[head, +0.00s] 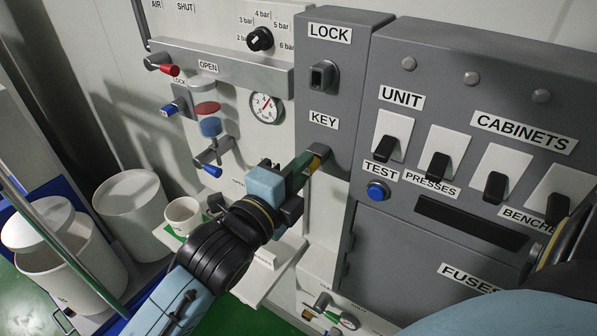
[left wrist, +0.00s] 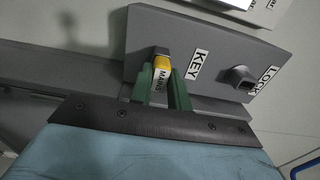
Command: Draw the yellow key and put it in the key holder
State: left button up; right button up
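The yellow key (left wrist: 161,68) is at the KEY holder (head: 322,150), under the KEY label on the grey panel. Its white tag, marked with letters like "MAIN", shows in the left wrist view. My left gripper (head: 308,168) has its green fingers on both sides of the key, with no clear gap, and appears shut on it. The fingers hide part of the key in the head view. The lock (head: 323,75), above the holder, shows a dark socket with no key in it; it also shows in the left wrist view (left wrist: 240,76).
A cabinet panel with several black switches (head: 438,167) and a blue TEST button (head: 377,191) stands to the right. A pressure gauge (head: 265,107) and valves with red and blue handles are to the left. A white cup (head: 184,215) and white drums (head: 131,210) stand lower left.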

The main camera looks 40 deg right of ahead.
pick_arm(q)
jog(key=o, duration=0.4)
jog(key=shift+o, duration=0.2)
jog(key=b+v, duration=0.2)
jog(key=v, duration=1.1)
jog(key=shift+a, duration=0.2)
jog(key=shift+s, duration=0.15)
